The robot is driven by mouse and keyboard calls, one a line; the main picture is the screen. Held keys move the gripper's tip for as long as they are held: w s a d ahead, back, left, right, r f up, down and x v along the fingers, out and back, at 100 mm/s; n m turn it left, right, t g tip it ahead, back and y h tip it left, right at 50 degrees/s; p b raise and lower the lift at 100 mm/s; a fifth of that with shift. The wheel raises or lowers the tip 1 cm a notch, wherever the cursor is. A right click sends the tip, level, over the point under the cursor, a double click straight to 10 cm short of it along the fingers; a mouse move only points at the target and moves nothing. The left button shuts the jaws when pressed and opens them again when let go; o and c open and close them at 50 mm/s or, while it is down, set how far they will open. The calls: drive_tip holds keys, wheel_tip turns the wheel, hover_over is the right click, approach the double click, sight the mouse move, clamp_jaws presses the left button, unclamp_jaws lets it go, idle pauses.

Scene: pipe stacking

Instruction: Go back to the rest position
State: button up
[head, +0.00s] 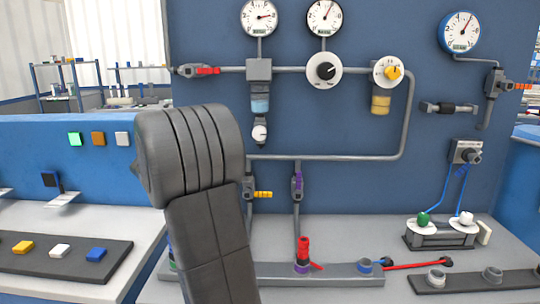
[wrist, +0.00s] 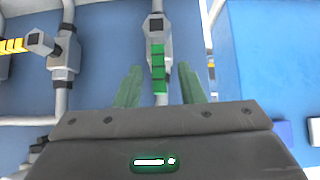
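My gripper (wrist: 162,71) shows in the wrist view with its two green fingers apart, so it is open and nothing is held. A valve with a green handle (wrist: 158,68) on a vertical grey pipe appears between the fingers. It does not touch either finger in the picture; how far beyond them it lies I cannot tell. In the head view my dark grey arm stands upright left of centre, and my gripper is hidden there. I cannot pick out the green handle in the head view.
A blue panel (head: 345,120) carries gauges, pipes, a yellow-handled valve (head: 262,194) and a purple-handled valve (head: 297,183). A red upright piece (head: 303,250) stands on a grey rail (head: 345,274) below. A blue console (head: 50,135) with coloured buttons is at left.

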drive_tip(key=x, duration=0.3)
drive_tip(key=shift+w+d+f, duration=0.1)
drive_tip(key=shift+w+f, duration=0.1)
drive_tip(key=shift+s+d+r+y+p, duration=0.15)
drive_tip(key=shift+d+r+y+p, duration=0.15)
drive_tip(key=shift+y+p, duration=0.3)
drive_tip(key=shift+d+f+m+p, duration=0.1)
drive_tip(key=shift+f+m+p, duration=0.05)
drive_tip(key=shift+m+p, duration=0.25)
